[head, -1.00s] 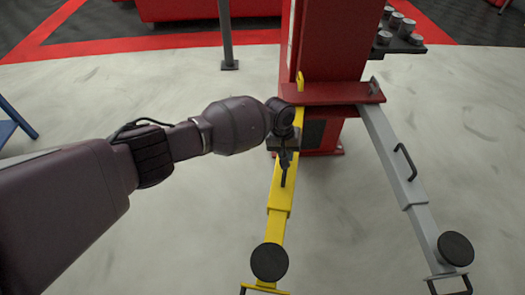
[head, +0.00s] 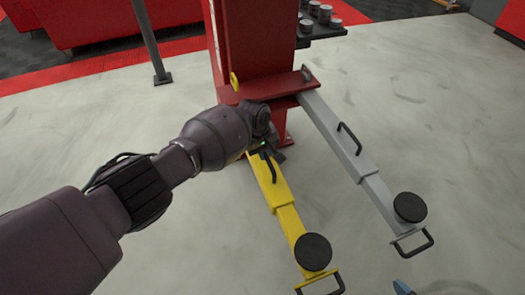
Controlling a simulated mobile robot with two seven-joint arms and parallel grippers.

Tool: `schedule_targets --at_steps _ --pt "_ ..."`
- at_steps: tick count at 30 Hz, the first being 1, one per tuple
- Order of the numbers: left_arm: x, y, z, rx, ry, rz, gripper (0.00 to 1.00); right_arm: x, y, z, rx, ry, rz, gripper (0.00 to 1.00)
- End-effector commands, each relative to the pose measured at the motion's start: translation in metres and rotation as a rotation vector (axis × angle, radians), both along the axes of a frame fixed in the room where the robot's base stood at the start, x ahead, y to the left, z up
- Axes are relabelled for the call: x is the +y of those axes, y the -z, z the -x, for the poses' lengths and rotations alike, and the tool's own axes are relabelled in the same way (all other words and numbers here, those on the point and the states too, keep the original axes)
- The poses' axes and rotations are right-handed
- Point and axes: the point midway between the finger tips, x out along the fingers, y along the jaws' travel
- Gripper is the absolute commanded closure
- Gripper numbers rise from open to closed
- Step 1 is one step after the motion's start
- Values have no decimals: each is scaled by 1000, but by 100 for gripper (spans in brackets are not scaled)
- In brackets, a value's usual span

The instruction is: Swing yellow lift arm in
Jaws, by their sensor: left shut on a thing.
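The yellow lift arm (head: 286,213) runs from the foot of the red post toward the lower right, low over the floor. It carries a round black pad (head: 313,252) and has a yellow-and-black end handle. My left gripper (head: 267,153) is shut on the black handle (head: 270,170) on top of the yellow arm, near the post. My own wrist hides the arm's inner part. The grey lift arm (head: 333,132) lies to its right, apart from it, at a narrow angle. My right gripper is not in view.
The red post (head: 248,42) stands at the top centre, with a black shelf of adapters (head: 318,20) on its right. A thin grey pole (head: 150,45) stands to its left. A small blue thing (head: 403,288) shows at the bottom edge. The pale floor is mostly clear.

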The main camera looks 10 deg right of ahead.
Motion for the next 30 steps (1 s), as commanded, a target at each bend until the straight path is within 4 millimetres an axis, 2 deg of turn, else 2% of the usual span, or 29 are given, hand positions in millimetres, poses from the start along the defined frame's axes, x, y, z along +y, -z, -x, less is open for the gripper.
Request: schedule_targets --at_steps 3,4,8,16,19,26,30 --pt "-6 -1 0 -5 0 14 100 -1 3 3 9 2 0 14" --pt "-6 -1 0 -6 0 15 80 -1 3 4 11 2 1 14" --pt "-6 -1 0 -5 2 13 60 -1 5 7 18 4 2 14" --pt "-3 -2 0 -4 1 9 60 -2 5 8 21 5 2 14" --pt "-2 -8 -1 -7 1 9 60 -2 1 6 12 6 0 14" --pt "3 -49 -1 -17 1 10 60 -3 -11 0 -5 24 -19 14" --pt "8 -75 0 -18 2 11 60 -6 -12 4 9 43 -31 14"
